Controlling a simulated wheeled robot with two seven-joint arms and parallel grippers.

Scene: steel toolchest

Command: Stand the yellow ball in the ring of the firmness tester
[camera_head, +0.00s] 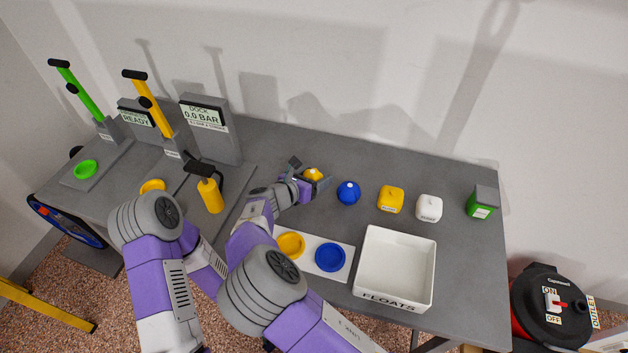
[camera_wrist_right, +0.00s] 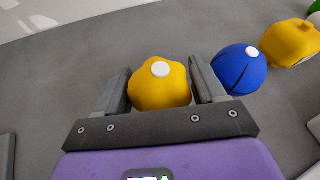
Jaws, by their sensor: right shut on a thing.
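The yellow ball (camera_head: 313,174), with a white spot on top, is between the fingers of my right gripper (camera_head: 306,182), near the middle of the table. In the right wrist view the ball (camera_wrist_right: 160,84) sits between both fingers, which are shut on it. At the left of the table stand a grey unit with a READY screen (camera_head: 136,119), a yellow lever (camera_head: 153,107) and a yellow ring (camera_head: 152,186), partly hidden by my left arm. A green ring (camera_head: 85,169) lies farther left by a green lever (camera_head: 85,95). My left gripper is not visible.
A white FLOATS tray (camera_head: 428,283) and a plate with yellow and blue discs (camera_head: 344,249) are nearer. The DOCK unit (camera_head: 223,147) and yellow pump (camera_head: 211,196) stand left of the ball.

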